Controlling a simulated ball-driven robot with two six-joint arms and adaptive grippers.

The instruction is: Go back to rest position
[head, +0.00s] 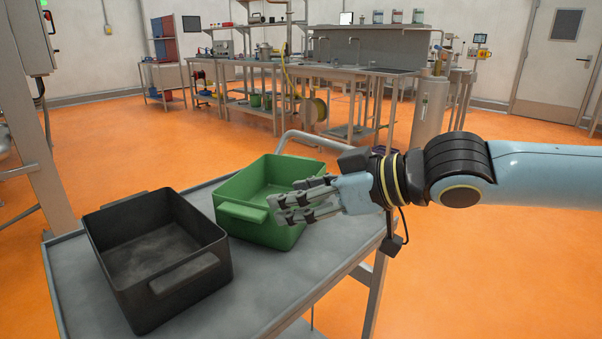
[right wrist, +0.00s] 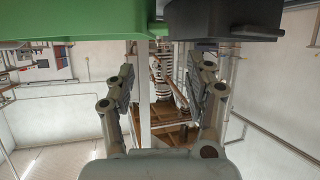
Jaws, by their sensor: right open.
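My right gripper (head: 305,199) reaches in from the right in the head view, in front of the right part of the green bin. In the right wrist view its two fingers (right wrist: 168,90) stand apart with nothing between them. The green bin (head: 243,225) sits on the grey cart; its inside looks empty where it shows, and its right side is partly hidden by my gripper. In the right wrist view a green surface (right wrist: 75,18) shows at the top. My left gripper is in neither view.
A black bin (head: 190,282), seemingly empty, stands left of the green one on the cart (head: 290,290). The cart's metal handle (head: 310,137) rises behind the green bin. Workbenches (head: 345,72) stand far back. Orange floor (head: 480,270) is open to the right.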

